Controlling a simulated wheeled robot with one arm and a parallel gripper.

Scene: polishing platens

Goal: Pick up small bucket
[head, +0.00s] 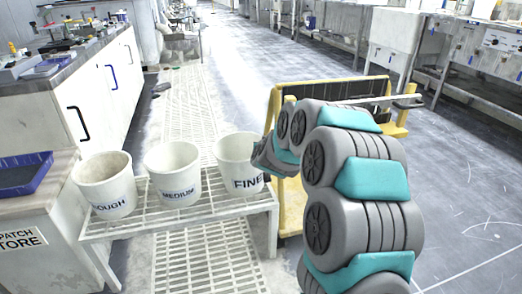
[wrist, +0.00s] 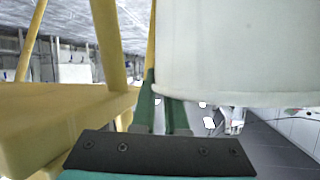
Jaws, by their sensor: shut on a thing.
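Three white buckets labelled ROUGH (head: 104,186), MEDIUM (head: 173,175) and FINE (head: 235,158) are in a row at the slatted bench in the head view. They look alike in size. My gripper (head: 262,158) is at the right side of the FINE bucket, partly hidden by my arm. In the wrist view, my gripper's green fingers (wrist: 160,108) are close together at the FINE bucket's (wrist: 240,50) edge, and the bucket hides part of the right finger. The gripper is shut on the FINE bucket. I cannot tell whether its base touches the bench.
The slatted bench (head: 185,214) stands on a pale floor grating. A yellow cart (head: 288,205) is close behind my arm, and its yellow frame (wrist: 65,115) fills the left of the wrist view. A blue tray (head: 25,174) lies on the left counter. Open floor is at right.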

